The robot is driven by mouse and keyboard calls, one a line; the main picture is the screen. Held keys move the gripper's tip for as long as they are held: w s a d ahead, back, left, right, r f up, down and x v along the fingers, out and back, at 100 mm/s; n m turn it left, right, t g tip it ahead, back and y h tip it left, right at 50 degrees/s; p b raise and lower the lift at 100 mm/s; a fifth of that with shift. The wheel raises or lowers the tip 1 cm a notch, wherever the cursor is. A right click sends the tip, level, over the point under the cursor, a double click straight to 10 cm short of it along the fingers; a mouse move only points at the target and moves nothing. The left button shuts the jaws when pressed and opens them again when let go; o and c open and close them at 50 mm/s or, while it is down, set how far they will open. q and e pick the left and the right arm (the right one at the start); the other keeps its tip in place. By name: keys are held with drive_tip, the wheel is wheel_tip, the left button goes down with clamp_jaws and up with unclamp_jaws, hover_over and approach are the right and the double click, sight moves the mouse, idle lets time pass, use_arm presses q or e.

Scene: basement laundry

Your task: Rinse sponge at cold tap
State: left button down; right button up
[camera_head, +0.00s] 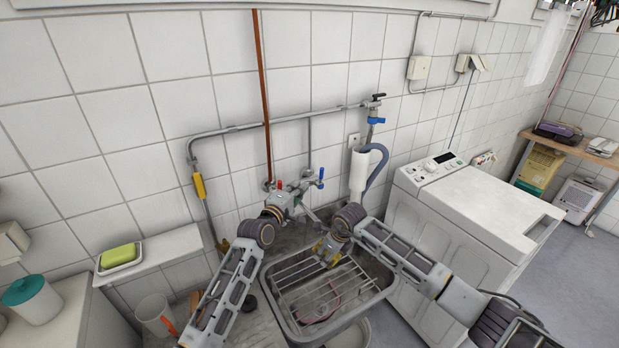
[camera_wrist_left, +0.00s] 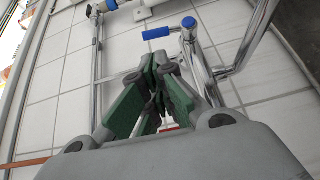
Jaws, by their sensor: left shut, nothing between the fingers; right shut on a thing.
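The wall tap (camera_head: 290,195) has a red handle (camera_head: 279,185) and a blue cold handle (camera_head: 321,175). The blue handle also shows in the left wrist view (camera_wrist_left: 157,34), with the chrome pipework beside it. My left gripper (camera_head: 297,202) is shut and empty in front of the tap, below and left of the blue handle. Its green pads (camera_wrist_left: 160,62) come together at the tips. The gripper partly hides the sponge. I cannot make out water flowing.
A wire rack (camera_head: 305,273) lies over the grey sink (camera_head: 350,312). A yellow-green block (camera_head: 118,255) sits in a white dish on the left ledge. The white washing machine (camera_head: 475,205) stands right of the sink. A grey hose (camera_head: 378,170) hangs behind my right gripper.

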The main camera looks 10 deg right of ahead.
use_arm(q)
drive_tip(key=shift+x, duration=4.05)
drive_tip(key=shift+d+r, duration=0.1)
drive_tip(key=shift+d, duration=0.05)
drive_tip(key=shift+w+d+r, duration=0.3)
drive_tip(key=shift+d+r, duration=0.2)
drive_tip(key=shift+d, duration=0.35)
drive_tip(key=shift+s+a, duration=0.1)
drive_tip(key=shift+s, duration=0.05)
drive_tip(key=r+v, duration=0.2)
drive_tip(key=v, duration=0.7)
drive_tip(key=shift+a, duration=0.2)
drive_tip(key=shift+s, duration=0.15)
use_arm(e)
drive_tip(key=shift+s+d, duration=0.1)
drive_tip(key=shift+s, duration=0.05)
